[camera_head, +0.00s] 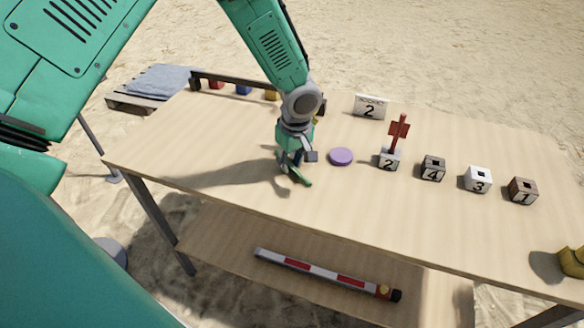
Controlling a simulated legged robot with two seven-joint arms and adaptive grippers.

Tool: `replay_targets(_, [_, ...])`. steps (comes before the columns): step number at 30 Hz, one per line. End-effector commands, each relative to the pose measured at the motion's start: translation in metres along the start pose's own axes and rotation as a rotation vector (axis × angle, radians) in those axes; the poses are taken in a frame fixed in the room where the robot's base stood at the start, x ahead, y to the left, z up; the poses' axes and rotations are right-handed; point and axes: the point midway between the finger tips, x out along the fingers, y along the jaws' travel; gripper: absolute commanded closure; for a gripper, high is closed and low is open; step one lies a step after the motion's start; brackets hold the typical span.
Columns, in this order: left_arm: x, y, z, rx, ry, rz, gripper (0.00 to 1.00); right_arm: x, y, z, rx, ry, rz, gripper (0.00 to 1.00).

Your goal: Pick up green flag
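A narrow dark-green piece (301,178), which looks like the green flag, lies at the tabletop right under my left gripper. The gripper hides much of it. My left gripper (293,162) points down over the left-middle of the table (240,215), with its fingers at or close to the green piece. The fingers are small and overlap it, so I cannot tell whether they are open or shut on it. My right gripper is not in view.
A purple disc (341,156) lies just right of the gripper. A red flag (399,131) stands in a block marked 2 (389,160). Blocks marked 4 (432,169), 3 (478,180) and 1 (522,191) continue rightward. A sign (370,107) stands behind. A yellow object (573,262) sits at the right edge.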

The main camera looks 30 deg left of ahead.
Motion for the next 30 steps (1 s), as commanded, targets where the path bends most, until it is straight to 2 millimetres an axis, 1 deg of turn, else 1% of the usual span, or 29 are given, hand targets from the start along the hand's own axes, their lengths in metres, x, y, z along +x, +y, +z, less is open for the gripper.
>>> replay_targets(6, [0.002, 0.0, 0.001, 0.001, -0.001, 0.002, 0.79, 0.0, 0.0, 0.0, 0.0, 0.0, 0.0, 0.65])
replay_targets(7, [0.002, 0.0, 0.0, 0.001, -0.001, 0.002, 0.86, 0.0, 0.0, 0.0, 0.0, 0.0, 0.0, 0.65])
replay_targets(8, [0.002, 0.0, 0.0, 0.0, -0.002, 0.002, 0.96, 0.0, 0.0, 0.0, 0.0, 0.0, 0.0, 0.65])
replay_targets(9, [0.002, 0.0, 0.0, 0.0, -0.002, 0.002, 1.0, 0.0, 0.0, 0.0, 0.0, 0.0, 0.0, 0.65])
replay_targets(17, [0.002, 0.0, 0.0, 0.0, -0.002, 0.002, 1.0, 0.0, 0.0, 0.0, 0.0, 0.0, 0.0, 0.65])
replay_targets(20, [-0.002, 0.0, -0.001, 0.0, -0.001, 0.002, 1.0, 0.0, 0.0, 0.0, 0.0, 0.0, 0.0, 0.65])
replay_targets(23, [-0.013, 0.001, -0.002, -0.001, 0.0, 0.004, 1.0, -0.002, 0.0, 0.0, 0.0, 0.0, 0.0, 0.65])
replay_targets(30, [-0.062, 0.001, -0.008, -0.002, 0.002, 0.005, 1.0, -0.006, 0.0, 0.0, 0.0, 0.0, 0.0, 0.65])
